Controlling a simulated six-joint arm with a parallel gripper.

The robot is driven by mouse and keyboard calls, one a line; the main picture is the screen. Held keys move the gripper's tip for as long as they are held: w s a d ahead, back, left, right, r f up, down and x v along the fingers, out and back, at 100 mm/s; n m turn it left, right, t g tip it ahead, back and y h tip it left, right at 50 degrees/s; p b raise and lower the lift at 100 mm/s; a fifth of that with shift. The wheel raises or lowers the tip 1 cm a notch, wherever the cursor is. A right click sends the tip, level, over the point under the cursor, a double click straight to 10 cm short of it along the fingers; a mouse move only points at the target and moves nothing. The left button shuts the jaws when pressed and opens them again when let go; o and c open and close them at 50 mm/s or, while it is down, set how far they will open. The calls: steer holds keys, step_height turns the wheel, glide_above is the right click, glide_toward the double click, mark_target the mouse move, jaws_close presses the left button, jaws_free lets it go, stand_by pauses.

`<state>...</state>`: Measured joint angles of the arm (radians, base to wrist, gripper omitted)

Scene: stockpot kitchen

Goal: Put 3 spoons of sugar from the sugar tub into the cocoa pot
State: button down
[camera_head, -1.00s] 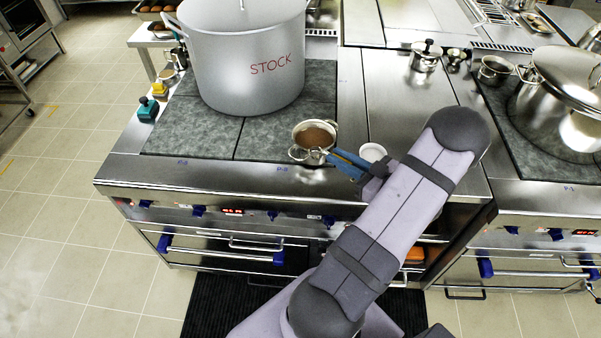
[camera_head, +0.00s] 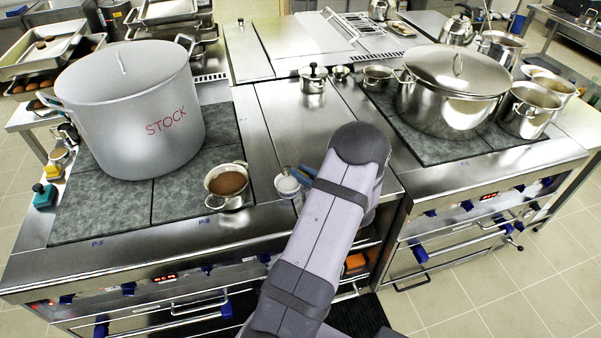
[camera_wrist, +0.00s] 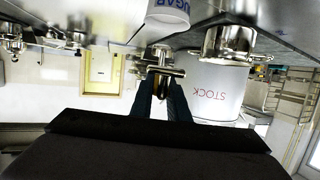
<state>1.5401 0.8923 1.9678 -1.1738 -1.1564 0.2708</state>
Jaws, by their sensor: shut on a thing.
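The cocoa pot (camera_head: 227,199) is a small metal pot with brown contents, at the front of the left stove. It also shows in the wrist view (camera_wrist: 228,42), where the scene appears upside down. The white sugar tub (camera_head: 287,188) stands to its right; its lettering shows at the top of the wrist view (camera_wrist: 168,12). My gripper (camera_head: 297,171) is at the sugar tub, its blue fingers beside and above the rim. In the wrist view my gripper (camera_wrist: 165,92) is shut on a metal piece, apparently the spoon (camera_wrist: 158,70). I cannot see whether the spoon holds sugar.
A large stockpot (camera_head: 135,115) marked STOCK stands behind and left of the cocoa pot. A small lidded pot (camera_head: 313,80) is at the back. A big lidded pot (camera_head: 453,85) stands on the right stove. Bare steel counter (camera_head: 275,125) lies behind the tub.

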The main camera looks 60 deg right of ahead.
steer(key=shift+f, duration=0.1)
stand_by(0.3)
steer(key=shift+f+b, duration=3.15)
steer(key=shift+f, duration=0.45)
steer(key=shift+w+d, duration=0.25)
steer(key=shift+w, duration=0.25)
steer(key=shift+r, duration=0.2)
steer(key=shift+s+a+r+t+h, duration=0.25)
steer(key=shift+s+r+t, duration=0.2)
steer(key=shift+r, duration=0.3)
steer(key=shift+s+a+r+t+h, duration=0.2)
steer(key=shift+s+r+t, duration=0.15)
steer(key=shift+r+t, duration=0.3)
steer(key=shift+s+a+r+t+h, duration=0.15)
steer(key=shift+s+r+t+h, duration=0.2)
steer(key=shift+r, duration=0.45)
